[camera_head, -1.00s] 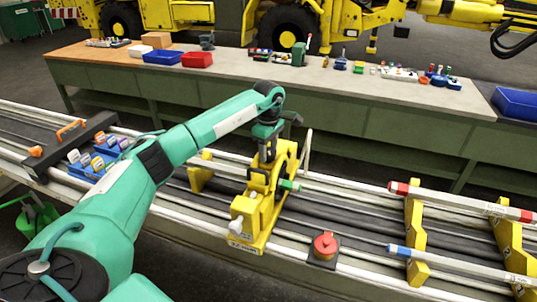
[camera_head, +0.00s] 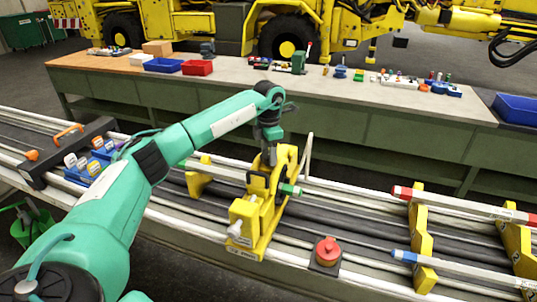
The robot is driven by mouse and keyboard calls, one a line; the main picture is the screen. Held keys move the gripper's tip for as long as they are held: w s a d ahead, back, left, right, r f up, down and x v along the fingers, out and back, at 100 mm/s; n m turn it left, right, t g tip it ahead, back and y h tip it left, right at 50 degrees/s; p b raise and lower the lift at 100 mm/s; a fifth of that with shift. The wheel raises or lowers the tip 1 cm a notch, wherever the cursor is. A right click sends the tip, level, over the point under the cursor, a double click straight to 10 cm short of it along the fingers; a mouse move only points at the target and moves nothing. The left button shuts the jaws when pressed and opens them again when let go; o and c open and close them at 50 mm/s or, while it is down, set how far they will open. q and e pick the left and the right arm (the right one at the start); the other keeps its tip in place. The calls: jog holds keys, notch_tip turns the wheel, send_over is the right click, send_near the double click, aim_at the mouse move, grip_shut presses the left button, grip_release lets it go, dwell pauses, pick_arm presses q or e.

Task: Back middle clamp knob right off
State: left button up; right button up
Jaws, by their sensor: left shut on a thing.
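The yellow middle clamp (camera_head: 245,212) stands upright on the rail bench. A white knob (camera_head: 238,232) sticks out of its front side, toward me. A pale rod with green ends (camera_head: 218,172) passes through the clamp. My left gripper (camera_head: 269,158) reaches down from above at the back upper part of the clamp. It is shut on the back middle clamp knob, which its fingers mostly hide. My right gripper is not in view.
A red button on a dark box (camera_head: 327,250) stands right of the clamp. Other yellow supports (camera_head: 420,240) carry rods with red and blue ends. A long workbench (camera_head: 330,115) with bins and small parts runs behind. Yellow machinery stands beyond.

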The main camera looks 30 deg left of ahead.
pick_arm(q)
jog(key=n, duration=0.4)
jog(key=shift+n+b, duration=0.3)
jog(key=shift+b, duration=0.05)
jog(key=n, duration=0.4)
jog(key=shift+r+n, duration=0.1)
jog(key=shift+n, duration=0.2)
jog(key=n, duration=0.4)
jog(key=shift+n+b, duration=0.3)
jog(key=n, duration=0.4)
jog(key=shift+n, duration=0.4)
jog(key=o, duration=1)
